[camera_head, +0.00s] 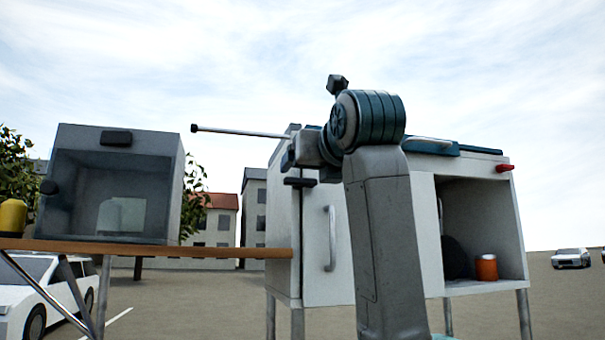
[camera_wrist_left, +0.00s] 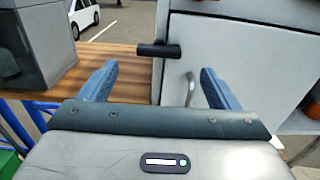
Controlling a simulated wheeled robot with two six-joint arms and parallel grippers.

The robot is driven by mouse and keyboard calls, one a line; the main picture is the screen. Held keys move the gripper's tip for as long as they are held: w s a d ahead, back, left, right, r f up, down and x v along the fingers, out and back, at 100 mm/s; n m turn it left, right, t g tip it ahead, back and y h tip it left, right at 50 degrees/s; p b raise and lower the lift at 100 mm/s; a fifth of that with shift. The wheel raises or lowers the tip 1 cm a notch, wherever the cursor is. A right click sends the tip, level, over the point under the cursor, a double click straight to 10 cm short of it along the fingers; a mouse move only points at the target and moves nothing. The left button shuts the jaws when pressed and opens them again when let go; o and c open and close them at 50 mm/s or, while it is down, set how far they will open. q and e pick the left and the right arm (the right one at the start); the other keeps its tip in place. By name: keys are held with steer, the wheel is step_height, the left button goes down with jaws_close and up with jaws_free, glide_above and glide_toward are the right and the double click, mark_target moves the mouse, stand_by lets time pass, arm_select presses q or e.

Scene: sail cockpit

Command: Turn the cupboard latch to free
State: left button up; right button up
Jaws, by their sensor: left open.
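The cupboard (camera_head: 314,270) is a pale cabinet on legs with a closed door (camera_head: 335,215) and a vertical handle (camera_head: 332,238). Its latch (camera_head: 299,182) is a short dark bar lying horizontally near the door's upper left. In the left wrist view the latch (camera_wrist_left: 159,51) lies level across the gap at the door's edge. My left gripper (camera_wrist_left: 160,82) is open; its two blue fingers stand either side of the latch's line, and the latch appears beyond them, apart from both. In the head view my wrist (camera_head: 305,152) is just above the latch and hides part of the cupboard.
A wooden table (camera_head: 215,248) adjoins the cupboard on the left and carries a grey glass-fronted box (camera_head: 113,185) and a yellow container (camera_head: 12,217). A thin rod (camera_head: 240,132) with a dark knob extends left above the cupboard. An orange jar (camera_head: 487,268) stands in the open right compartment.

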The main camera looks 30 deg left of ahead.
mark_target(302, 179)
arm_select(q)
steer(key=p+x, duration=0.2)
steer(key=x, duration=0.5)
steer(key=shift+a, duration=0.15)
steer(key=shift+w+a+f, duration=0.1)
steer(key=shift+w+a, duration=0.1)
steer(key=shift+a, duration=0.05)
steer(key=shift+w+a, duration=0.1)
arm_select(e)
steer(key=r, duration=0.1)
steer(key=a+r, duration=0.1)
steer(key=r, duration=0.1)
arm_select(q)
steer(key=shift+c, duration=0.8)
steer(key=c, duration=0.8)
arm_select(e)
steer(key=shift+d, duration=0.35)
